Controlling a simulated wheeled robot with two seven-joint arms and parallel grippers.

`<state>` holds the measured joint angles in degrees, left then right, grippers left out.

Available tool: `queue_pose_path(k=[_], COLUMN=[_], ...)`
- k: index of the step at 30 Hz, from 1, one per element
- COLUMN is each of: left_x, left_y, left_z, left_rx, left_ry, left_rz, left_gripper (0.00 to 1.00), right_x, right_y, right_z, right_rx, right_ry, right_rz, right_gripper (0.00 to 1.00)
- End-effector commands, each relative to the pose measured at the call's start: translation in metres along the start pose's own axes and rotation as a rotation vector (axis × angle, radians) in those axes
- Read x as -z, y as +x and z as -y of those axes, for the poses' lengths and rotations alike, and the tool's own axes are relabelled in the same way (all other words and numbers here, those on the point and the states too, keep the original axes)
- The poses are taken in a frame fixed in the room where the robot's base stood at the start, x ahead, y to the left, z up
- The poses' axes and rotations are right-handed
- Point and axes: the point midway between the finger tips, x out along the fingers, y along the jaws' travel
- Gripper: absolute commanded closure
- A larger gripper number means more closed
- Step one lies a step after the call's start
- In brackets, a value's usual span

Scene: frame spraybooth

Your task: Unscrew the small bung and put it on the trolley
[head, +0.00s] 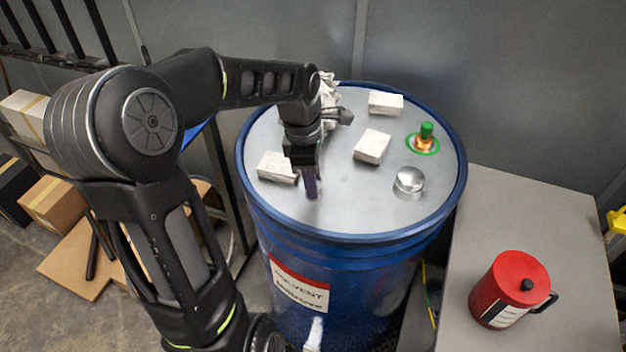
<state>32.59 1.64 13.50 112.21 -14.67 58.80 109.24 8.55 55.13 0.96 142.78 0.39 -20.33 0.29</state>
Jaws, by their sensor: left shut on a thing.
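My left gripper (312,190) reaches down to the front left of the grey lid (345,205) of a blue drum (345,262). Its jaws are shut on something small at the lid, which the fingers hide. I see no small bung in the open, so I take the held thing to be it; whether it is still seated I cannot tell. A larger silver cap (409,183) stands on the lid to the right. A grey flat top (545,225), likely the trolley, is right of the drum. My right gripper is not in view.
White blocks (372,146) lie on the lid, with a crumpled rag (328,88) behind my wrist. A brass fitting with a green top (426,135) stands at the lid's right. A red can (508,290) stands on the grey top, whose back part is clear.

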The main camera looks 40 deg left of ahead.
Motion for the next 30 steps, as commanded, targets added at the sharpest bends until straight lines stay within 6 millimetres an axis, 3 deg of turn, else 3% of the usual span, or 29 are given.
queue_pose_path(k=[7,20,30], left_x=[0.000,0.000,0.000], left_y=[0.002,0.001,0.002], left_z=[0.001,0.001,0.001], left_rx=[-0.037,-0.046,-0.089], left_ry=[-0.290,-0.372,-0.723], left_rz=[0.000,0.000,0.001], left_gripper=[1.00,1.00,1.00], right_x=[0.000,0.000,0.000], right_y=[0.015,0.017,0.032], right_z=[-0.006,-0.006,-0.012], right_rx=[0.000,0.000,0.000], right_ry=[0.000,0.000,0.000], right_rz=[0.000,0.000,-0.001], right_gripper=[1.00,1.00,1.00])
